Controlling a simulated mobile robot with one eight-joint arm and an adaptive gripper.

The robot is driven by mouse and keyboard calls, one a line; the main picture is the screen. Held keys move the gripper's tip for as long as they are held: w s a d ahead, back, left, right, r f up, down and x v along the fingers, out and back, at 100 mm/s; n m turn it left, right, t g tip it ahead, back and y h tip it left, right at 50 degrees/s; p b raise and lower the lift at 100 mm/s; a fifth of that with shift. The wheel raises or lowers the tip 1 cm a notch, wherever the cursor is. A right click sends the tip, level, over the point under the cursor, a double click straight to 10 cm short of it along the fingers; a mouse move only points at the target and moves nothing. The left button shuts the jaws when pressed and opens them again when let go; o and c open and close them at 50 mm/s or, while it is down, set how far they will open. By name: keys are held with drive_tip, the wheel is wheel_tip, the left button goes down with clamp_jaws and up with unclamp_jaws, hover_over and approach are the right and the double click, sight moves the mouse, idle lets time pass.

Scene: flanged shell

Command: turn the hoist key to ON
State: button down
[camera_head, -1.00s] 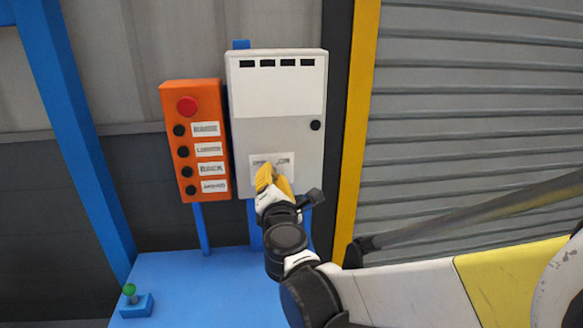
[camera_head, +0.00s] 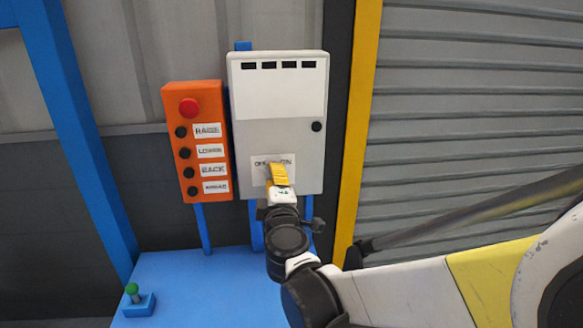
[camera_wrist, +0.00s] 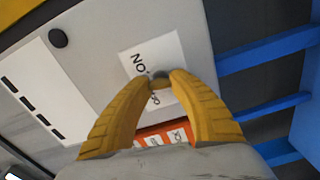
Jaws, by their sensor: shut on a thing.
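The hoist key (camera_wrist: 160,78) shows as a small grey tip between my yellow fingertips in the wrist view; the rest of it is hidden by the fingers. It sits on a white OFF/ON label (camera_head: 260,163) low on the grey control box (camera_head: 308,158). The label also shows in the wrist view (camera_wrist: 148,59), with ON readable and the OFF side partly covered. My gripper (camera_head: 277,166) is at the label and shut on the key. I cannot tell the key's exact angle.
An orange button box (camera_head: 180,100) with a red button and several black buttons stands close on the left of the grey box. A green-topped lever (camera_head: 132,290) is on the blue bench (camera_head: 185,280). A yellow post (camera_head: 361,130) and grey shutter (camera_head: 470,110) are on the right.

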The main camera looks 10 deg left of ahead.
drive_tip(key=m, duration=0.6)
drive_tip(key=shift+r, duration=0.1)
drive_tip(key=shift+a+m, duration=0.1)
drive_tip(key=shift+m, duration=0.3)
drive_tip(key=shift+w, duration=0.1)
drive_tip(key=c, duration=1.1)
unclamp_jaws()
drive_tip(key=v, duration=1.2)
